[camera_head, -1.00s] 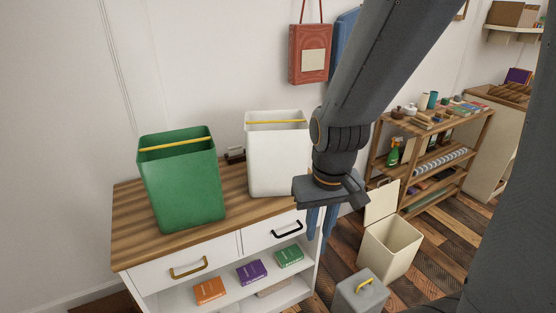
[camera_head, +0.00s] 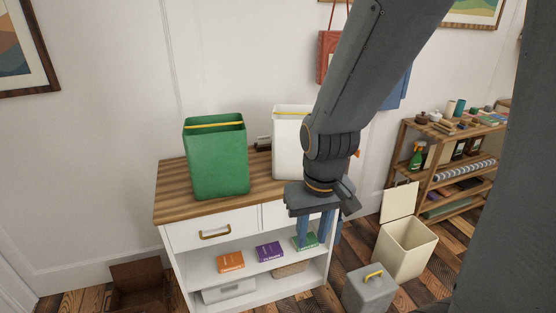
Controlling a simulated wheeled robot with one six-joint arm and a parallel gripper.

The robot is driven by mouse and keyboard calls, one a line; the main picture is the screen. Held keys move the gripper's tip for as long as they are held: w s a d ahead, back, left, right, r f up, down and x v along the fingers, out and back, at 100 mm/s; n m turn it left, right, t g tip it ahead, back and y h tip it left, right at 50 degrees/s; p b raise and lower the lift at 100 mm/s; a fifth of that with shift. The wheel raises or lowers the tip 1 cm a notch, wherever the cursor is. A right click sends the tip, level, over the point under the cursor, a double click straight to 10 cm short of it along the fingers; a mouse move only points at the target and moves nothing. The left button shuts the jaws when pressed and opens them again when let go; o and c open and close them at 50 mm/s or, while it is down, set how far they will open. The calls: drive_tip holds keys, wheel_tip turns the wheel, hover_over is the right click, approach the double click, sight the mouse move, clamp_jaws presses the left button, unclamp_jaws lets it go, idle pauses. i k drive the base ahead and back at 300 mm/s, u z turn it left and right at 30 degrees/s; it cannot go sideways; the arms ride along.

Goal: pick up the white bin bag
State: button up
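The white bin bag (camera_head: 288,148) stands upright on the wooden top of a white cabinet, with a yellow strip across its open mouth. My arm hides its right part. A similar green bag (camera_head: 216,160) with a yellow strip stands to its left, apart from it. My gripper (camera_head: 315,234) points down in front of the cabinet's right end, lower in the picture than the white bag. Its blue fingers are apart, with nothing seen between them, and it does not hold the bag.
The cabinet top (camera_head: 172,182) has bare wood at the left. Small boxes lie on its open shelf. On the floor at right stand a cream bin (camera_head: 404,248) with a raised lid and a grey box (camera_head: 368,290). A wooden rack (camera_head: 408,150) stands behind.

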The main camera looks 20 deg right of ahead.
sight(298, 142)
drive_tip(key=u, duration=0.4)
drive_tip(key=k, duration=0.9)
drive_tip(key=z, duration=0.5)
drive_tip(key=i, duration=1.2)
drive_tip(key=z, duration=0.05)
